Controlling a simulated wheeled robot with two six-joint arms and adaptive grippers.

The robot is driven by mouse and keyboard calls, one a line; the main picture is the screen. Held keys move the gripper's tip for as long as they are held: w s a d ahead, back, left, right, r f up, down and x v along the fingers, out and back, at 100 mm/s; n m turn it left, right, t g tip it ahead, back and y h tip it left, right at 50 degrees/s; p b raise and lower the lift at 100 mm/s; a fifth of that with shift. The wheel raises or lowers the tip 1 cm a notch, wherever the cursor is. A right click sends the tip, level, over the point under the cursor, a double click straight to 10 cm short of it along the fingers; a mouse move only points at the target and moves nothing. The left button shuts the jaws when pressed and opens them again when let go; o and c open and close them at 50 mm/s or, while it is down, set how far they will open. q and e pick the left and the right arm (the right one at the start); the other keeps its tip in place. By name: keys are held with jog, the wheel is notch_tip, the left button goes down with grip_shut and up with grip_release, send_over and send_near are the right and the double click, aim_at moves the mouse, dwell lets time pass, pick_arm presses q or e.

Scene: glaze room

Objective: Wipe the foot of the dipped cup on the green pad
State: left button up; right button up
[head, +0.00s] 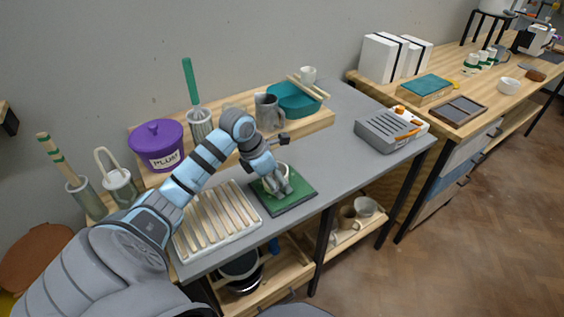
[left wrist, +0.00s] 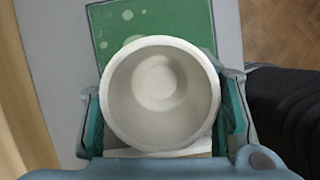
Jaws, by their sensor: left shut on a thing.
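The green pad (head: 297,201) lies on the grey table near its front edge. My left gripper (head: 279,182) is over the pad, shut on a pale cup (left wrist: 120,105). In the left wrist view I look down into the open mouth of the cup, upright between the two fingers. The green pad (left wrist: 190,22) shows behind it with a few pale wet-looking spots. The cup's foot is hidden, so I cannot tell whether it touches the pad. My right gripper is not in view.
A slatted white rack (head: 215,220) is just left of the pad. A purple lidded bucket (head: 157,146), a grey pitcher (head: 268,111) and a teal basin (head: 293,100) stand on the raised wooden shelf behind. A grey box-like device (head: 385,131) is at right. Table between is clear.

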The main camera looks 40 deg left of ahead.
aim_at(284, 170)
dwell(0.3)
pick_arm(q)
jog(key=shift+w+d+b, duration=0.15)
jog(key=shift+w+b, duration=0.25)
jog(key=shift+w, duration=0.2)
jog(key=shift+w+d, duration=0.2)
jog(key=shift+w, duration=0.35)
jog(key=shift+w+d+f+b, duration=0.1)
jog(key=shift+w+d+b, duration=0.05)
jog(key=shift+w+b, duration=0.45)
jog(key=shift+w+d, duration=0.25)
jog(key=shift+w, duration=0.25)
